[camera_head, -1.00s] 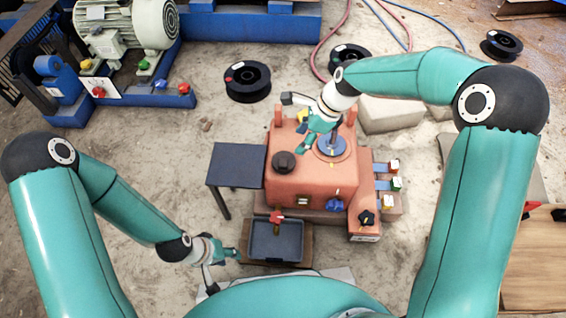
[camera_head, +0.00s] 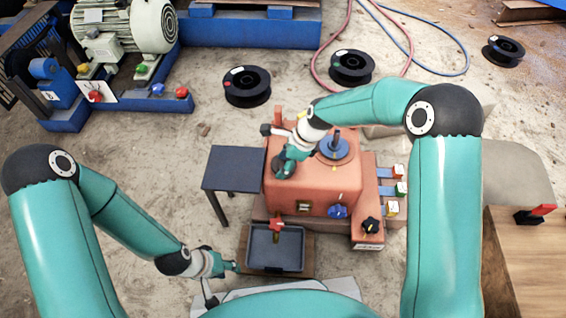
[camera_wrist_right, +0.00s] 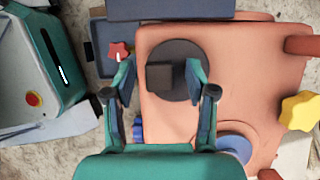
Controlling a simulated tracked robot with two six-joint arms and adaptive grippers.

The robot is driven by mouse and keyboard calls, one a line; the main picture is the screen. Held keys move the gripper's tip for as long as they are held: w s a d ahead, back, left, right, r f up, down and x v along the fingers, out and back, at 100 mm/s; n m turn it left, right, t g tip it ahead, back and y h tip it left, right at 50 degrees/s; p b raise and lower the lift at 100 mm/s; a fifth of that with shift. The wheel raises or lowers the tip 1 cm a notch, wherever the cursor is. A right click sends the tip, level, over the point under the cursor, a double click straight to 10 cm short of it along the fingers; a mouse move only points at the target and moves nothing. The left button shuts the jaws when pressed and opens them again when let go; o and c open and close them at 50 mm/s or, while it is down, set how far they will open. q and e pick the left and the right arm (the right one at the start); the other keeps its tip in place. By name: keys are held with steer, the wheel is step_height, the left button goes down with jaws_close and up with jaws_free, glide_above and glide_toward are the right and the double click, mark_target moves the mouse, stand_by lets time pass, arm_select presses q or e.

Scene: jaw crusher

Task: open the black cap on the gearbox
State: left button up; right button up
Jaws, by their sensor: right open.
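The gearbox (camera_head: 340,192) is a salmon-coloured box right of centre in the head view; it also fills much of the right wrist view (camera_wrist_right: 240,60). The black cap (camera_wrist_right: 180,52) is a round disc with a square knob (camera_wrist_right: 160,75) on its top. In the head view my right gripper hides it. My right gripper (camera_head: 284,166) is over the cap, pointing down. In the wrist view its open fingers (camera_wrist_right: 161,78) stand on either side of the knob, with gaps showing; the height between them is unclear. My left gripper (camera_head: 225,268) is low, left of the grey tray; its jaws are too small to judge.
A grey tray (camera_head: 250,262) stands in front of the gearbox under a red tap (camera_head: 276,222). A dark side table (camera_head: 233,168) stands left of it. A blue flange (camera_head: 331,151) and yellow star knob (camera_wrist_right: 300,111) are near the cap. Colour-tagged valves (camera_head: 398,188) line the right side.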

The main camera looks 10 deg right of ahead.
jaws_close()
